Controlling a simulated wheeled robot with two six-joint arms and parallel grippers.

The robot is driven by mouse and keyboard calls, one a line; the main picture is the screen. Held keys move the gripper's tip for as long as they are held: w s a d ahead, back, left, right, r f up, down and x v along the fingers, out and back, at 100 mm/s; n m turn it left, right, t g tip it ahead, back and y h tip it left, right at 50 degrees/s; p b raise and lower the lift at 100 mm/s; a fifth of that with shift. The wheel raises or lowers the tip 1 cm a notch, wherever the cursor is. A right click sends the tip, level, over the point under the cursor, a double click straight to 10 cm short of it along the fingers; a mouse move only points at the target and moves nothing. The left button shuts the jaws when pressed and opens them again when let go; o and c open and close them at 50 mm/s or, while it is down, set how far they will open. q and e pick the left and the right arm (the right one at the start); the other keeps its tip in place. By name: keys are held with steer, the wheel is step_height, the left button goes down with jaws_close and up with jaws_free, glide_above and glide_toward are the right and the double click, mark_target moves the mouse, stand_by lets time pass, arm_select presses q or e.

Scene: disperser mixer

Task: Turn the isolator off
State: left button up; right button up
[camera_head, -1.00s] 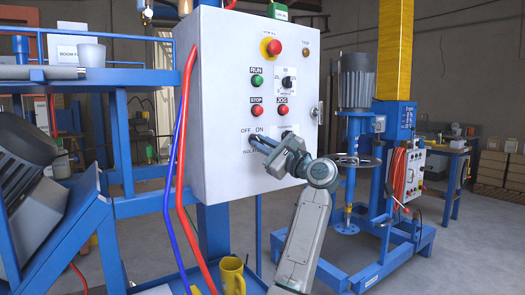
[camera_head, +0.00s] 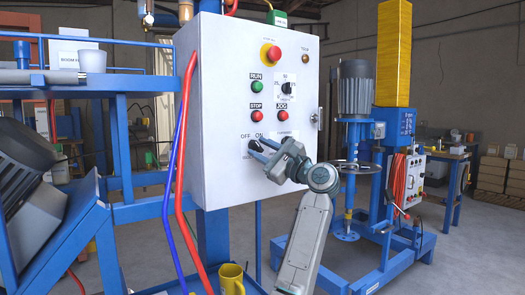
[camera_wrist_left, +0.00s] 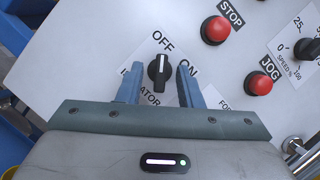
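The isolator knob (camera_wrist_left: 159,70) is a black rotary switch on the white panel, below the OFF and ON labels. In the left wrist view its white mark points up towards OFF (camera_wrist_left: 163,41). My left gripper (camera_wrist_left: 160,74) is open, with one blue finger on each side of the knob and visible gaps between; how near the tips are to the panel is unclear. In the head view the knob (camera_head: 254,146) shows at the fingertips of my left gripper (camera_head: 257,148), partly hidden. My right gripper is not in view.
The control panel (camera_head: 225,100) carries a red emergency button (camera_head: 273,53), a green run button (camera_head: 257,87), red stop (camera_head: 256,116) and jog (camera_head: 283,115) buttons, and a speed dial (camera_head: 287,88). Red and blue hoses (camera_head: 181,130) hang along its left edge.

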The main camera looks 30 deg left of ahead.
arm_select(q)
steer(key=b+v, duration=0.1)
steer(key=v, duration=1)
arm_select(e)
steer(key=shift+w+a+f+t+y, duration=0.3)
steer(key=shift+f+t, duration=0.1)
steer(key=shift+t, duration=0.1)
arm_select(q)
steer(key=shift+a, duration=0.1)
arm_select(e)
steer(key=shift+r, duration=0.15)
